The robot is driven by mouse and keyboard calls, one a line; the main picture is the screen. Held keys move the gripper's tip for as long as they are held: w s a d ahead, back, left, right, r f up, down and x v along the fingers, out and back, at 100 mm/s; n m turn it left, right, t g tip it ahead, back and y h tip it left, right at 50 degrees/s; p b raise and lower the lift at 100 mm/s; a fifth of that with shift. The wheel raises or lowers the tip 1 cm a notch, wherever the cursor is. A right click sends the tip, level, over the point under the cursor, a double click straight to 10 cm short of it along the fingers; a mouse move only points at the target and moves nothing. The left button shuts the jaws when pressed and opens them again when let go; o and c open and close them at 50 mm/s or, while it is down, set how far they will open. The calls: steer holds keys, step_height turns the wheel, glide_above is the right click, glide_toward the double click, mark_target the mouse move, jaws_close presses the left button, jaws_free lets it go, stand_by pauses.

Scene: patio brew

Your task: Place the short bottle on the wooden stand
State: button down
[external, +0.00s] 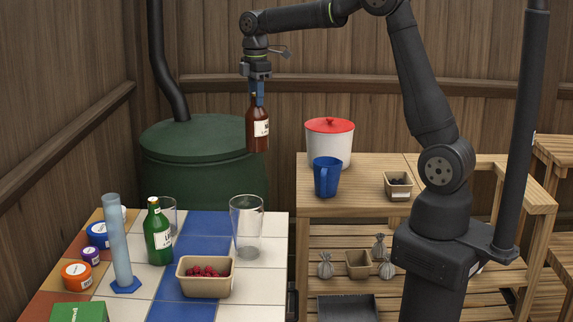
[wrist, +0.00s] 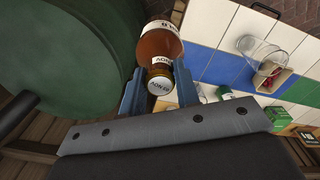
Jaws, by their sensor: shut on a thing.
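My gripper (external: 257,97) is shut on a brown bottle (external: 258,132) with a white label. It holds the bottle upright by the neck, in the air in front of the green barrel. In the wrist view the brown bottle (wrist: 160,47) is between the two blue fingers, its cap facing the camera. The wooden stand (external: 360,188) is to the right of the held bottle. A green bottle (external: 157,235) stands upright on the tiled table.
The tiled table (external: 205,312) holds glasses, raspberries (external: 205,280), a blue cylinder (external: 118,245) and jars. A green barrel (external: 205,165) stands behind.

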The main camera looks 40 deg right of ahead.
steer(key=w+d+m, duration=0.2)
steer(key=d+m, duration=0.2)
steer(key=d, duration=1.3)
steer(key=w+d+m, duration=0.3)
steer(key=d+m, duration=0.1)
steer(key=d, duration=1.3)
steer(key=s+d+m, duration=0.2)
steer(key=s+d, duration=0.3)
steer(key=d, duration=0.5)
steer(key=s+d+m, duration=0.3)
steer(key=s+d, duration=0.2)
steer(key=d, duration=0.6)
steer(key=s+d+m, duration=0.2)
steer(key=s+d, duration=0.4)
steer(key=d, duration=0.4)
step_height(320, 180, down, 12)
steer(key=r, duration=0.1)
steer(key=w+a+f, duration=0.3)
steer(key=w+f, duration=0.8)
steer(key=shift+w+a, duration=0.2)
steer(key=shift+w, duration=0.05)
steer(key=shift+f, duration=0.3)
